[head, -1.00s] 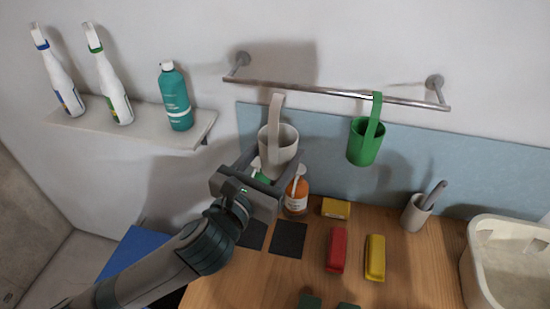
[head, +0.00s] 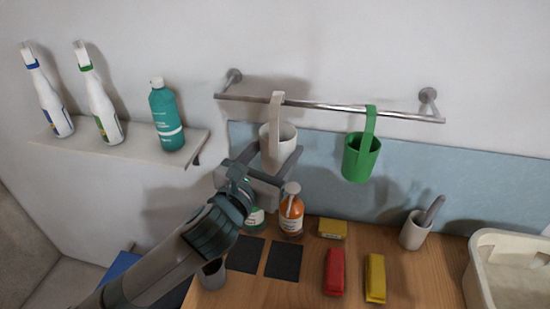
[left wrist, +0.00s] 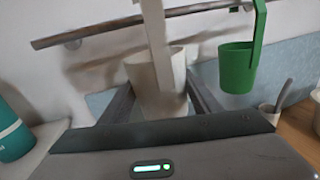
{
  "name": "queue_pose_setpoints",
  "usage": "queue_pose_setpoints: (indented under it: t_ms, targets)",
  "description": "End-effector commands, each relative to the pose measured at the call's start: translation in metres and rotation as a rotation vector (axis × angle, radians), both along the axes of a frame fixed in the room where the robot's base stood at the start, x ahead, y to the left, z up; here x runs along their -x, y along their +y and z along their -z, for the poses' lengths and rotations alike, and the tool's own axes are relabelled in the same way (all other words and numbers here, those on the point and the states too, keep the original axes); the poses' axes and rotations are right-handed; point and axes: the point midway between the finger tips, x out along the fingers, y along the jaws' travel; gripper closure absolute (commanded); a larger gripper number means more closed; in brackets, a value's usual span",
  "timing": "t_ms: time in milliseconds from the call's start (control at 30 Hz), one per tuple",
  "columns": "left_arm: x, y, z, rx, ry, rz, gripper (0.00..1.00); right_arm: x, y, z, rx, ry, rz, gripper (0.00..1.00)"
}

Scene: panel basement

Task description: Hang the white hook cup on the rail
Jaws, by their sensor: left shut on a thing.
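The white hook cup (head: 278,146) is upright at the rail's left part, with its tall hook strap (head: 276,112) reaching up to the rail (head: 330,105). The strap's top overlaps the rail in the head view; I cannot tell whether the hook is over the bar or just in front of it. My left gripper (head: 262,162) is shut on the white cup, with a finger on each side of its body. The left wrist view also shows the cup (left wrist: 158,85) between the fingers and the strap crossing the rail (left wrist: 100,28). My right gripper is not in view.
A green hook cup (head: 361,158) hangs on the rail to the right. A shelf (head: 130,152) with two spray bottles and a teal bottle (head: 166,115) is at left. An orange bottle (head: 291,214) stands below the white cup. A bin (head: 482,270) stands at right.

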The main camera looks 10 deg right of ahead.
Motion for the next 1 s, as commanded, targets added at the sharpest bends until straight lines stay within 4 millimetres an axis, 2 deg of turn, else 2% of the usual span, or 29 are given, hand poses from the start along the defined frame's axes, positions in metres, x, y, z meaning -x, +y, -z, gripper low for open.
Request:
queue_pose_setpoints:
  t_ms: [700,1000]
  targets:
    - [-0.043,-0.018,0.002,0.001,-0.001,0.0,0.66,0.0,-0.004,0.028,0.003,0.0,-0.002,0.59]
    - [-0.042,-0.017,0.021,0.001,-0.001,0.0,0.66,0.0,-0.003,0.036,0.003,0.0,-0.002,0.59]
